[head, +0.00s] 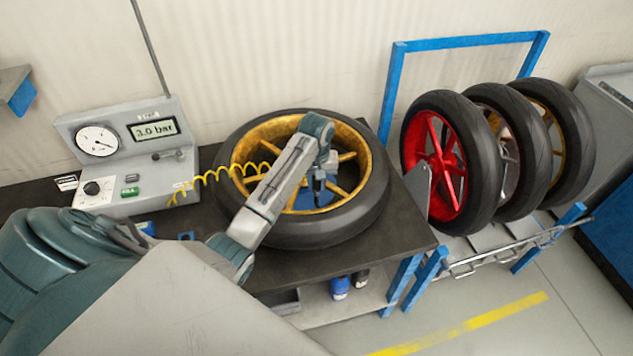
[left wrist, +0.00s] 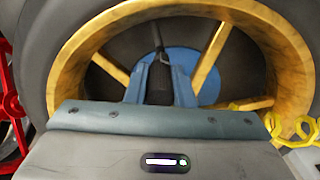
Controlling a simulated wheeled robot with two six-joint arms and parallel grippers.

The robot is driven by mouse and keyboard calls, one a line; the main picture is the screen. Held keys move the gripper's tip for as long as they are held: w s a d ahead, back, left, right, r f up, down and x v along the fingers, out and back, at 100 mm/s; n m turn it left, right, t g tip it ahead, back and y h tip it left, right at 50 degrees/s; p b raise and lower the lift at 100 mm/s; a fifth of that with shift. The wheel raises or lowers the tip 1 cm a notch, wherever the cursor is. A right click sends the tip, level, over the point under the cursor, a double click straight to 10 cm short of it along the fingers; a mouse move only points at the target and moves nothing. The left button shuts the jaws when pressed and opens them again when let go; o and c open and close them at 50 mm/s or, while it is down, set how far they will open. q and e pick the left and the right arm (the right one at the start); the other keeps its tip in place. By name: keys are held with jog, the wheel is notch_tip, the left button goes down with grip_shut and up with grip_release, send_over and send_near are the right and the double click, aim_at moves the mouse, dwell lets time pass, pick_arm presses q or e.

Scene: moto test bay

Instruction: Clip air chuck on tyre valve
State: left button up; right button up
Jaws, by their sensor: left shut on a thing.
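The tyre and wheel with gold rim (head: 262,226) lies flat on the dark bench. My left gripper (head: 320,198) points down inside the rim, over the spokes. In the left wrist view its blue fingers (left wrist: 160,88) are shut on a dark grip, which appears to be the air chuck (left wrist: 160,78). A thin grey part extends from the chuck's far end. The yellow coiled hose (head: 215,174) runs from the inflator to the wheel; its coils also show in the left wrist view (left wrist: 252,104). I cannot make out the tyre valve. My right gripper is not in view.
The inflator (head: 128,147) with a gauge and a "3.0 bar" display stands at the bench's left. A rack (head: 395,85) of tyred wheels, the nearest with a red rim (head: 437,160), stands right of the bench (head: 400,236). Bottles sit on the lower shelf.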

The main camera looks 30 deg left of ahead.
pick_arm(q)
jog(key=o, duration=1.4)
